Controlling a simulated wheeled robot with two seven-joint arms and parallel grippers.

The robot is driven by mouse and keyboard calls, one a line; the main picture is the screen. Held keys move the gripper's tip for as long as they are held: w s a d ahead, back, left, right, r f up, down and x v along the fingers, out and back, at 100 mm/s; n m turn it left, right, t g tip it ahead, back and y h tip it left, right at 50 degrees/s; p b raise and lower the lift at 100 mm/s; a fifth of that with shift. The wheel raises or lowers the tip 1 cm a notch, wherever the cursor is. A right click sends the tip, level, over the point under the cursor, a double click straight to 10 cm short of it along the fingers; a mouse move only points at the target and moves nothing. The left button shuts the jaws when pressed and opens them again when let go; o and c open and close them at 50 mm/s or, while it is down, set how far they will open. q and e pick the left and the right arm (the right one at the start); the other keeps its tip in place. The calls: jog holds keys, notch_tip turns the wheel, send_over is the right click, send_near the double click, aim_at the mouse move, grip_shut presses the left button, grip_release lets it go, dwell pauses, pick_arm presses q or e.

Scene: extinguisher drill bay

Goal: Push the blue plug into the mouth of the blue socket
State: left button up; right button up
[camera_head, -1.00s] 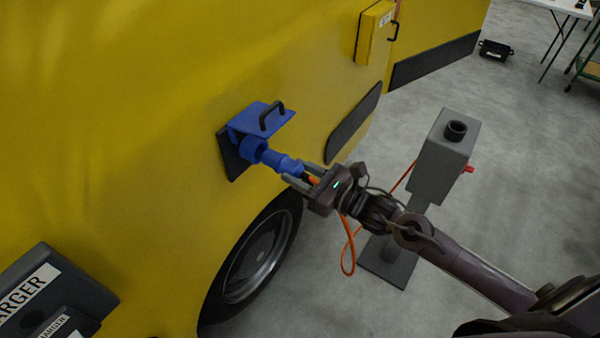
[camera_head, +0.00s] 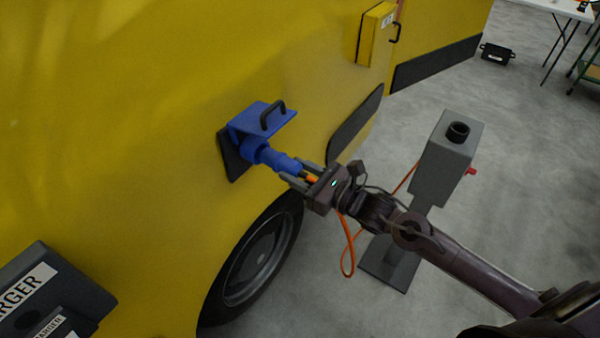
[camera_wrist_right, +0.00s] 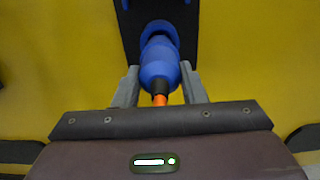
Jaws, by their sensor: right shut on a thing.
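The blue plug (camera_head: 282,163) is held in my right gripper (camera_head: 298,174), with its front end at the mouth of the blue socket (camera_head: 250,147). In the head view no gap shows between plug and socket; how deep the plug sits is hard to tell. In the right wrist view, the plug (camera_wrist_right: 158,65) lies between the fingers of the right gripper (camera_wrist_right: 158,88) and lines up with the socket ring (camera_wrist_right: 157,30). The socket's blue lid (camera_head: 264,118) with a black handle is raised above it. My left gripper is not in view.
The socket sits on a dark plate on the yellow vehicle's side (camera_head: 130,130), above a wheel (camera_head: 262,258). An orange cable (camera_head: 347,255) hangs below my right gripper. A grey post (camera_head: 445,160) stands to the right. A dark labelled box (camera_head: 75,290) is at lower left.

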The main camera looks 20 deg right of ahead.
aim_at(283, 165)
jog(key=shift+b+x, duration=1.4)
jog(key=shift+x, duration=0.8)
jog(key=o, duration=1.2)
jog(key=shift+c, duration=0.2)
jog(key=shift+f, duration=0.1)
jog(key=shift+s+d, duration=0.1)
jog(key=shift+s, duration=0.1)
jog(key=b+v, duration=0.2)
jog(key=v, duration=0.4)
jog(key=shift+d, duration=0.1)
jog(key=shift+s+d, duration=0.4)
jog(key=shift+s, duration=0.1)
